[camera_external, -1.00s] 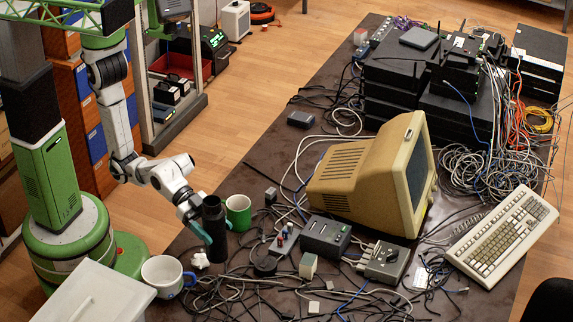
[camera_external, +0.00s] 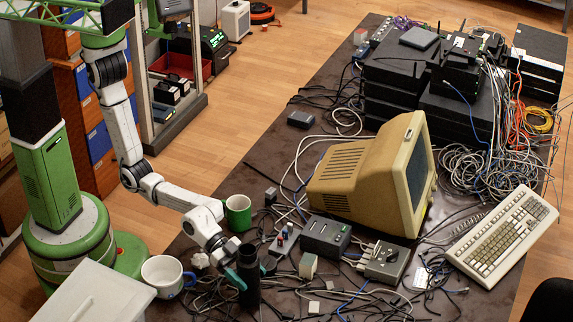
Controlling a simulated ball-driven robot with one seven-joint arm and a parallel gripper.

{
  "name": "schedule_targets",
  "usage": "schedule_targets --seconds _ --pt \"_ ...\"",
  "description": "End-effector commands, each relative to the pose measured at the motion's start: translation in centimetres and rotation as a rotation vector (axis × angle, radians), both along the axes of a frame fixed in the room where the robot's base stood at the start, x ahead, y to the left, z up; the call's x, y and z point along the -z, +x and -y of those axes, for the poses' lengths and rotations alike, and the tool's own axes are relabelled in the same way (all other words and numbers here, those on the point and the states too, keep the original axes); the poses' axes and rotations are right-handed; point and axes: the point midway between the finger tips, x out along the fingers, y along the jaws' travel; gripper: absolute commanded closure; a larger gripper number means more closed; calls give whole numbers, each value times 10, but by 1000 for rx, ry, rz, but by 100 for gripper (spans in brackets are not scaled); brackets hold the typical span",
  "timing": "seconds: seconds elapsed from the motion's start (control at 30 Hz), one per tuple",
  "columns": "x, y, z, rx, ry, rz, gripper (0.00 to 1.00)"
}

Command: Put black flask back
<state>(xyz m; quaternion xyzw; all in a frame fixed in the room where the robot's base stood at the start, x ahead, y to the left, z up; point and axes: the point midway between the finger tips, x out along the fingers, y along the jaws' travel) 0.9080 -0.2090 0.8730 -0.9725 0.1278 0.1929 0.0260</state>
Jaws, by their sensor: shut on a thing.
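The black flask (camera_external: 249,278) is upright near the front left part of the dark table, among loose cables. My gripper (camera_external: 240,275) is shut on the flask, with a teal finger showing on its left side. The other finger is hidden behind the flask. I cannot tell whether the flask's base touches the table or is just above it.
A green mug (camera_external: 238,213) stands behind the flask, and a white mug (camera_external: 163,273) with a blue handle is to the left. Small grey boxes (camera_external: 325,238) and a beige monitor (camera_external: 345,183) are to the right. Cables (camera_external: 320,300) cover the table front.

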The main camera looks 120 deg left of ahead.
Motion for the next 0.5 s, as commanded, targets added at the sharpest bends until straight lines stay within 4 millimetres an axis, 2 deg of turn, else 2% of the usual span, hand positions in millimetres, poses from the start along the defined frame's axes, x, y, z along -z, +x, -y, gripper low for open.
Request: schedule_targets --seconds 0.13,0.5 --pt "10 0 1 1 -1 4 85" --pt "14 0 0 0 -2 6 85"
